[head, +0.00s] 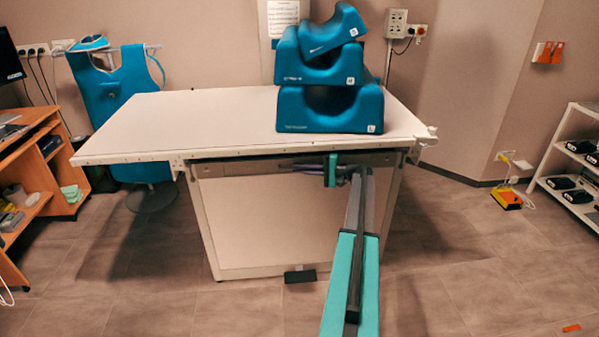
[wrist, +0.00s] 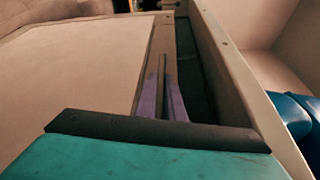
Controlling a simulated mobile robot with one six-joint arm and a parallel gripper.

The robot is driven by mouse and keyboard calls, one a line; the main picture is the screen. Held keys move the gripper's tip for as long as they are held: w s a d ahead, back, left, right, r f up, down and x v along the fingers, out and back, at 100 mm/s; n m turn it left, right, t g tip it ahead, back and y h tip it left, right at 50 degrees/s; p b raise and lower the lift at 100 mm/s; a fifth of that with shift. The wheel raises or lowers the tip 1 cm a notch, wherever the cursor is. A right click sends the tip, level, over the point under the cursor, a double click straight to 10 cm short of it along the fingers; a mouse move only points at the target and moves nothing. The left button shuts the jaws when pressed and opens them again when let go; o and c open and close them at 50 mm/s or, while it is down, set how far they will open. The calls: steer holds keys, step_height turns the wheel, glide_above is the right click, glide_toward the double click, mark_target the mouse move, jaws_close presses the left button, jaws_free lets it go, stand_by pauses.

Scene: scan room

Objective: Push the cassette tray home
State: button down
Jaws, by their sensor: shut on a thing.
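The cassette tray (head: 232,173) shows as a grey front strip just under the overhanging white table top (head: 190,120). How far it stands out is hard to tell. My gripper (head: 292,166) lies sideways along this front, its purple fingers pointing left. In the wrist view my gripper (wrist: 163,72) is in the narrow gap beside the pale table panel (wrist: 75,75), with the table-top edge along the right. The fingers are shut on a thin dark bar, apparently the tray's handle. The contact is small and partly hidden, and most of the tray is out of sight.
Teal cushions (head: 325,110) are stacked on the table's right side. A dark pedal (head: 300,275) lies on the floor at the table's base. A wooden desk (head: 45,165) stands left, a white shelf (head: 575,150) right. The floor around the table is mostly clear.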

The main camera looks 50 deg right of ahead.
steer(key=shift+d+r+t, duration=0.15)
steer(key=shift+d+t, duration=0.15)
steer(key=shift+d, duration=0.2)
steer(key=c, duration=1.9)
jaws_free()
steer(key=shift+o, duration=0.2)
steer(key=shift+w+a, duration=0.1)
steer(key=shift+a, duration=0.1)
steer(key=b+v, duration=0.1)
steer(key=v, duration=1.3)
